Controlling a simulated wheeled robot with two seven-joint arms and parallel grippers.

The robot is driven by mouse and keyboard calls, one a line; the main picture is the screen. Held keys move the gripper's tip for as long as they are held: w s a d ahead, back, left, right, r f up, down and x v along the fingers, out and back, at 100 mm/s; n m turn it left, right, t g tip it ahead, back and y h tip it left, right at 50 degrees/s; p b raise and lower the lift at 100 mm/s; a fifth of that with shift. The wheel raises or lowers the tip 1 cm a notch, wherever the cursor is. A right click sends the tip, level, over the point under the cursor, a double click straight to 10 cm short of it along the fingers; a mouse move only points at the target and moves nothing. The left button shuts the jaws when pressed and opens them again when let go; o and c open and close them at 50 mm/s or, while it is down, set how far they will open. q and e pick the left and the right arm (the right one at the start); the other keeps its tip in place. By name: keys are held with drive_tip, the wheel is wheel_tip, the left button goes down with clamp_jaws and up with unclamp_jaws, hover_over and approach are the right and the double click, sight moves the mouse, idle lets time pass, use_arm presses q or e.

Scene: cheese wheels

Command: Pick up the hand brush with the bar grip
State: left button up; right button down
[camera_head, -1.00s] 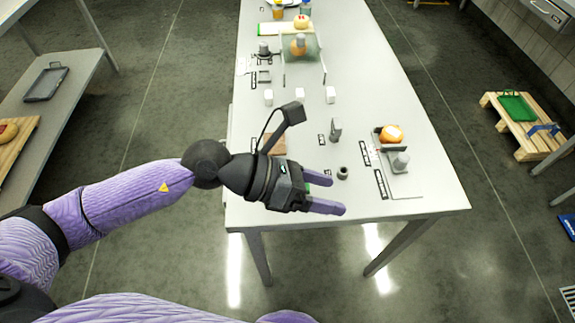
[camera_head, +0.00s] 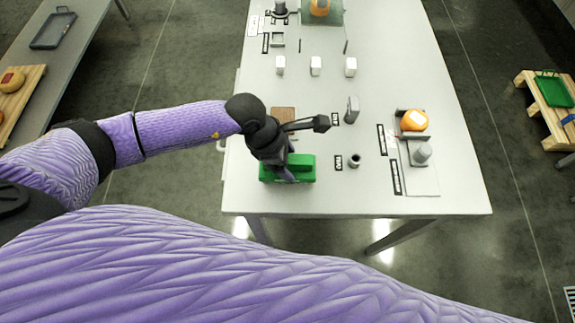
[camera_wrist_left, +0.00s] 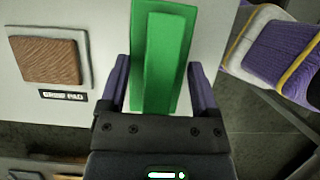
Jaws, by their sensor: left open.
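The hand brush (camera_head: 303,166) is a green block lying near the table's front left edge in the head view. In the left wrist view the green brush (camera_wrist_left: 181,45) runs lengthwise between my fingers, with a raised bar along its middle; its bristles are not visible. My left gripper (camera_head: 287,176) points down over the brush's left half and hides part of it. In the left wrist view the open left gripper (camera_wrist_left: 159,68) has one finger on each side of the bar. I cannot tell whether the fingers touch it. My right gripper is not in view.
A brown pad (camera_wrist_left: 45,60) lies beside the brush on the white table (camera_head: 270,203). A small dark cup (camera_head: 354,160) and a grey upright piece (camera_head: 352,109) stand to the right. Farther right is a stand with an orange-yellow wheel (camera_head: 414,120).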

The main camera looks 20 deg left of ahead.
use_arm(q)
drive_tip(key=shift+f, duration=0.1)
idle(0.3)
clamp_jaws()
